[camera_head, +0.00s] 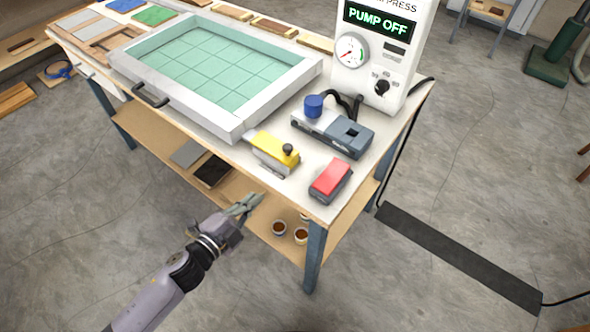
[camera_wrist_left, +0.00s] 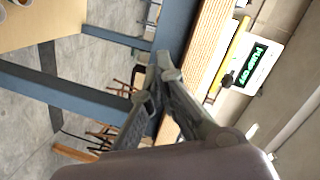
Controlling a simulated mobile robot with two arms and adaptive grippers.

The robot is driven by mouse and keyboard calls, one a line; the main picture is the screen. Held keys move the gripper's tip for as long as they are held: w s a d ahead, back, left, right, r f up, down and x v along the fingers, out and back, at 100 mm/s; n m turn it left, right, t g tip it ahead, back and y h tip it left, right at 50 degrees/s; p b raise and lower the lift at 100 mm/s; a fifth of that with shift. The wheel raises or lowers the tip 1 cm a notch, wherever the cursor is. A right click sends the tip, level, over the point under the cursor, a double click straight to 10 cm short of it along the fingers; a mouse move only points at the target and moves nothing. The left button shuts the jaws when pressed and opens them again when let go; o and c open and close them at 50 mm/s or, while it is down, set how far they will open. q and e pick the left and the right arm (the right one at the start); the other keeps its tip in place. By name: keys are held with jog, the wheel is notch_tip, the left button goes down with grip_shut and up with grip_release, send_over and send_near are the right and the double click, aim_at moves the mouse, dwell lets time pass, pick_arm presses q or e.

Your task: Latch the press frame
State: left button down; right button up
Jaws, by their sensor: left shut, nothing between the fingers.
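The press frame (camera_head: 238,126) is a light grey rectangular frame around a green gridded bed (camera_head: 205,60). It lies flat on the workbench, with a dark handle (camera_head: 150,97) on its near left side. A yellow latch (camera_head: 272,148) with a black knob (camera_head: 287,149) sits at the frame's near right corner. I cannot tell whether it is engaged. My left gripper (camera_head: 250,202) is shut and empty, in front of the bench's near edge and below the latch. In the left wrist view its fingers (camera_wrist_left: 163,65) point toward a blue bench leg. My right gripper is not in view.
A press unit (camera_head: 381,50) reads PUMP OFF. A grey device with a blue cap (camera_head: 313,106) and a red-topped box (camera_head: 331,178) stand near the latch. The bench edge (camera_head: 215,140) and lower shelf (camera_head: 165,150) lie close to my left arm. A black strip (camera_head: 455,255) lies on the floor.

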pick_arm(q)
jog(key=s+d+r+m+h, duration=0.2)
jog(key=d+r+m, duration=0.1)
jog(key=r, duration=0.2)
jog(key=s+d+r+m+h+b, duration=0.1)
jog(key=s+d+r+m+h, duration=0.1)
jog(key=r, duration=0.4)
jog(key=shift+s+d+r+m+g+h, duration=0.2)
jog(key=shift+d+m+g+h, duration=0.25)
jog(key=shift+d, duration=0.3)
jog(key=shift+w, duration=0.1)
jog(key=p+x, duration=0.2)
jog(key=x, duration=0.7)
jog(key=shift+w+d+r, duration=0.1)
jog(key=shift+w+r, duration=0.05)
jog(key=shift+w, duration=0.05)
jog(key=shift+w+a+f, duration=0.25)
jog(key=shift+w+a, duration=0.15)
jog(key=shift+a, duration=0.1)
jog(key=shift+w+a+f, duration=0.25)
jog(key=shift+w+a, duration=0.2)
jog(key=shift+a, duration=0.1)
jog(key=shift+w+a, duration=0.15)
jog(key=shift+a, duration=0.35)
